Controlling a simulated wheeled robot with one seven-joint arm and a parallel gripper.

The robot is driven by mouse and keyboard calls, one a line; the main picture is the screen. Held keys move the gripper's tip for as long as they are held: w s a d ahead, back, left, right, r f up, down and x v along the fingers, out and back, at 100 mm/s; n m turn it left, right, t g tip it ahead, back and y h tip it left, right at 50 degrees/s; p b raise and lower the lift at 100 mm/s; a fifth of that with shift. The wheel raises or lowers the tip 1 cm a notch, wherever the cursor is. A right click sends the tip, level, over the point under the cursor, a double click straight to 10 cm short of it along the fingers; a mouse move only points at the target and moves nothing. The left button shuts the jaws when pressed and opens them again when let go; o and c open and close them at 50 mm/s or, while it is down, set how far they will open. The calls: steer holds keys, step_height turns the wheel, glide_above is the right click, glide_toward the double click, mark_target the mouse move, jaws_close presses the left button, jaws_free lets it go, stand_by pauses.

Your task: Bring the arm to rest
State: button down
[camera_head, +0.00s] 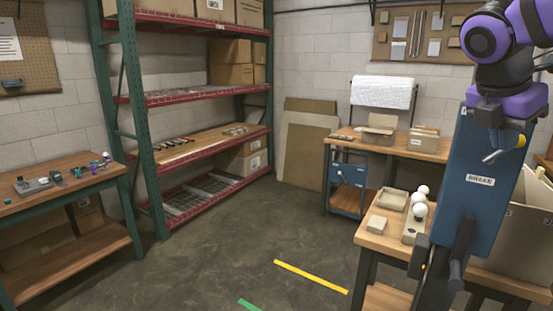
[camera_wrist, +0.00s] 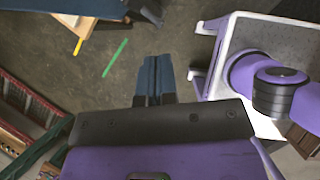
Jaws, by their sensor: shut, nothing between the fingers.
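My gripper (camera_wrist: 152,78) shows in the wrist view with its two dark blue fingers together and nothing between them. It is over bare grey floor, clear of any object. In the head view my purple arm is at the upper right, and I cannot make out the fingertips there. Small purple, teal and grey parts (camera_head: 57,176) lie on the left bench.
A green and red shelf rack (camera_head: 129,130) holds boxes at the back left. The left bench (camera_head: 20,207) and a rear bench (camera_head: 433,157) stand along the walls. A blue part marked BRAKE hides some of the right table. The middle floor, with yellow (camera_head: 311,277) and green tape, is clear.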

steer(key=s+a+f+m+t+y, duration=0.2)
steer(key=s+m, duration=0.4)
steer(key=m, duration=0.4)
steer(key=s+a+f+m+t+y, duration=0.1)
steer(key=s+a+f+m+y, duration=0.2)
steer(key=m, duration=0.7)
steer(key=shift+s+a+f+m+t+y, duration=0.35)
steer(key=shift+s+a+f, duration=0.9)
steer(key=shift+s+a, duration=0.5)
steer(key=shift+w, duration=0.1)
